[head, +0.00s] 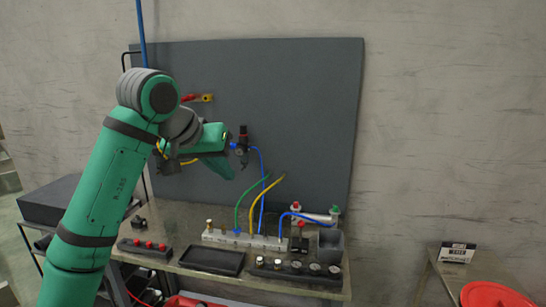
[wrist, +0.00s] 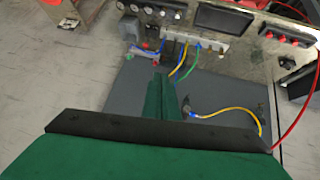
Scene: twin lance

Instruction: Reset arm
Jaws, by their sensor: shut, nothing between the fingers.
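My green arm rises on the left in the head view and bends over in front of the grey backboard (head: 310,110). My gripper shows in the wrist view (wrist: 161,88) as two green fingers shut together with nothing between them. The gripper is above the workbench (head: 185,210) and holds no hose.
A manifold (head: 245,238) with green, yellow and blue hoses stands on the bench. A regulator (head: 242,142) is on the backboard close to my arm. A red round object (head: 492,295) is at right.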

